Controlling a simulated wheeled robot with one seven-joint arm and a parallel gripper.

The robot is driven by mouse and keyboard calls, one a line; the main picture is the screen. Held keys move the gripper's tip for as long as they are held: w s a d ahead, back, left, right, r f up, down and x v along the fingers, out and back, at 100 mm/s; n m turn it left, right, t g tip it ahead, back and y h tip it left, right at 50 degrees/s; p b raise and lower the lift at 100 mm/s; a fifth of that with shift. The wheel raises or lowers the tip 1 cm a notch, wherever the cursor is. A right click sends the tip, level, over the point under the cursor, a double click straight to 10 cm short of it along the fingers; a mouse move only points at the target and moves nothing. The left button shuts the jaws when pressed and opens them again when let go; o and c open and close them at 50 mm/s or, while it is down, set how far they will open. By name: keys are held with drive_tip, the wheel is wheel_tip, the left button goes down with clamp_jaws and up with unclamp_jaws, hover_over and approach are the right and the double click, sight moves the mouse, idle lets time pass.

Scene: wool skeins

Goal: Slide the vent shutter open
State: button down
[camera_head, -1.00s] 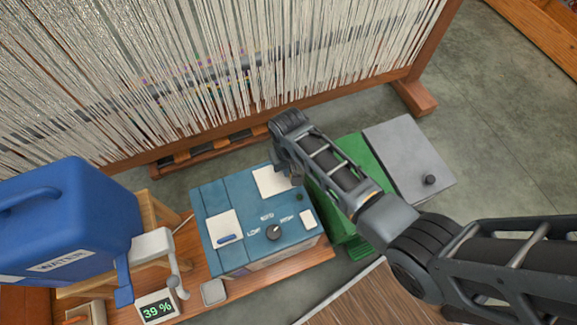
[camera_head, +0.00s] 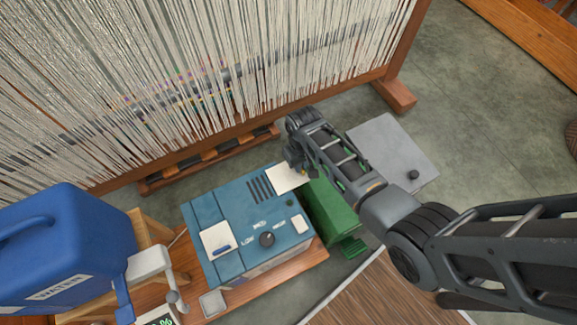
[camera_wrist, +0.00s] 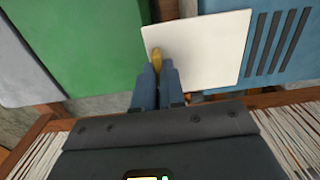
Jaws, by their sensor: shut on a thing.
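The blue box (camera_head: 200,205) stands on a wooden bench. Its vent shutter (camera_head: 280,181), a flat white plate, lies at the right end of the top by the back edge. Several dark vent slots (camera_head: 260,189) show uncovered to its left. The wrist view shows the shutter (camera_wrist: 215,55) beside the slots (camera_wrist: 277,42). My gripper (camera_wrist: 157,68) has its blue fingers shut on a small yellow knob (camera_wrist: 156,55) at the shutter's edge. In the head view my gripper (camera_head: 300,171) hides the knob.
A green bin (camera_head: 328,215) stands right beside the box, with a grey lidded box (camera_head: 385,145) behind it. A dial (camera_head: 267,240) and a white flap (camera_head: 216,238) are on the box top. A blue water jug (camera_head: 65,235) is at left. The loom's threads (camera_head: 200,70) hang behind.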

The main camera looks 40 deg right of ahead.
drive_tip(key=c, duration=1.2)
unclamp_jaws()
wheel_tip(320, 180, up, 8)
drive_tip(key=shift+f+p, duration=0.1)
drive_tip(key=shift+p, duration=0.7)
